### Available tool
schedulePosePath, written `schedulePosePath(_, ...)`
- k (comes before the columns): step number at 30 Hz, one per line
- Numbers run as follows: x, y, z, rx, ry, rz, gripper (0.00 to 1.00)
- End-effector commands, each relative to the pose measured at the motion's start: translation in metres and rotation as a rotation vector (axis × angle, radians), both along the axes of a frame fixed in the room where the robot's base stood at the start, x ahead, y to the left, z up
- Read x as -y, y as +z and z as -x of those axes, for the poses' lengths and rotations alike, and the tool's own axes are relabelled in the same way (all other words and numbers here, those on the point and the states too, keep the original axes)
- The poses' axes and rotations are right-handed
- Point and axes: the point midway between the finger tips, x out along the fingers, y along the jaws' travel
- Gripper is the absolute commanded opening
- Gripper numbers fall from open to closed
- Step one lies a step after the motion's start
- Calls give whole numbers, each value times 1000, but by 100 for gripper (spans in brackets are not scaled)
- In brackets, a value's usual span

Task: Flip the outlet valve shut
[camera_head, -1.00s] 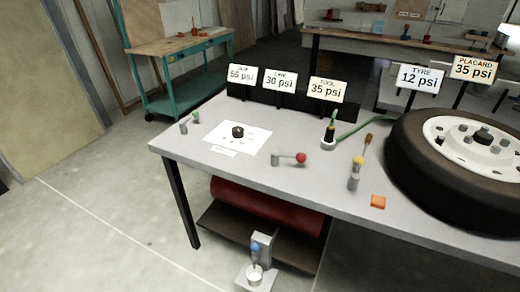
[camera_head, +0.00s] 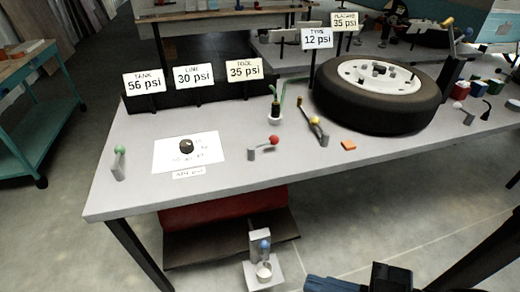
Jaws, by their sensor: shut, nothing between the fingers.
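Several small ball-ended levers show, and none has a readable outlet label, so I cannot tell which is the outlet valve. A red-ball lever (camera_head: 273,141) lies roughly level on its grey post, mid-bench. A yellow-ball lever (camera_head: 315,121) stands between it and the tyre, beside a grey post. A green-ball lever (camera_head: 119,151) is at the bench's left end. A blue-ball fitting (camera_head: 264,245) sits low, below the bench by a white cup. Dark parts at the bottom right seem to be my arm; no gripper fingers can be made out.
The grey bench (camera_head: 230,170) carries a black knob (camera_head: 186,145) on a white sheet, pressure signs, a green hose fitting (camera_head: 275,107), an orange block (camera_head: 348,145) and a wheel (camera_head: 385,95). A red tank (camera_head: 225,207) lies beneath. Open floor surrounds the front.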

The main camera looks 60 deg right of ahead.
Motion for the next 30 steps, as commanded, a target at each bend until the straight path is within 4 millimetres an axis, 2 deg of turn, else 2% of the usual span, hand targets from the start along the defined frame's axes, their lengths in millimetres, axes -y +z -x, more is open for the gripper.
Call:
schedulePosePath(12, 0, -1, 0, 0, -2, 1, 0)
schedulePosePath(17, 12, -15, -15, 11, -62, 5, 0)
schedulePosePath(20, 32, -34, -36, 20, -150, 14, 0)
schedulePosePath(23, 64, -55, -63, 31, -266, 22, 0)
schedulePosePath(26, 104, -73, -86, 39, -385, 29, 0)
schedulePosePath(30, 170, -91, -110, 51, -545, 34, 0)
